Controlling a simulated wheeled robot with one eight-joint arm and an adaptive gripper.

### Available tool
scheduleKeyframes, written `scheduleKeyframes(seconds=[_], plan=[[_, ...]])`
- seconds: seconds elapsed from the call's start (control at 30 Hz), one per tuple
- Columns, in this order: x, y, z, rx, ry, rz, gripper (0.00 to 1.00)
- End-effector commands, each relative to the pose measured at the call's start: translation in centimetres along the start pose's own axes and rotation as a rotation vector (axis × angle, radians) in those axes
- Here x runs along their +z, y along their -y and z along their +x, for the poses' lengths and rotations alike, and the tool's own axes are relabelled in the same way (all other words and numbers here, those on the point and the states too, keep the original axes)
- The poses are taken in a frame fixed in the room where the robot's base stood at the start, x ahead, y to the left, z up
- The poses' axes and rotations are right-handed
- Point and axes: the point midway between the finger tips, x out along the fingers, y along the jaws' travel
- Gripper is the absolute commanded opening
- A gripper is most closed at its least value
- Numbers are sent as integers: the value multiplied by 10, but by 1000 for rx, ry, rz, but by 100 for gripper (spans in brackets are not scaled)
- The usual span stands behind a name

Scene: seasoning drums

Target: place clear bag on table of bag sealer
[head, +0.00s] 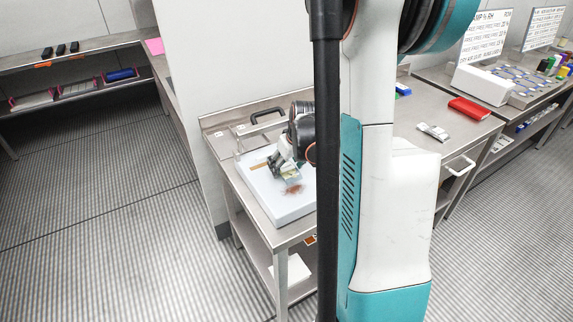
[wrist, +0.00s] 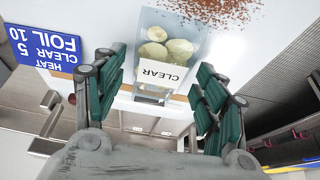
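The bag sealer's white table (head: 268,203) stands on a steel bench in the head view; its white top (wrist: 262,65) fills much of the wrist view. The clear bag (wrist: 172,38), holding pale round slices and labelled CLEAR, shows between and beyond my fingertips. In the head view the bag (head: 291,171) is small beside my gripper (head: 284,166), over the white top. My gripper (wrist: 158,78) has its green-padded fingers spread, with gaps visible on both sides of the bag. I cannot tell whether the bag rests fully flat on the top.
Reddish-brown crumbs (wrist: 215,10) lie on the white top by the bag. A red case (head: 469,109) and a silver packet (head: 433,131) lie on the bench at right. My own arm hides the middle of the head view.

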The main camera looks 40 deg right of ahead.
Motion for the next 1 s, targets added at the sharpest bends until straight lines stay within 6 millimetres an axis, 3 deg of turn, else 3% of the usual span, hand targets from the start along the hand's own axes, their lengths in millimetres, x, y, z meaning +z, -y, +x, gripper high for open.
scheduleKeyframes(seconds=[0.43, 1.0], plan=[[-2, 0, -8, 0, 0, 0, 70], [-2, 0, -110, 0, 0, 0, 70]])
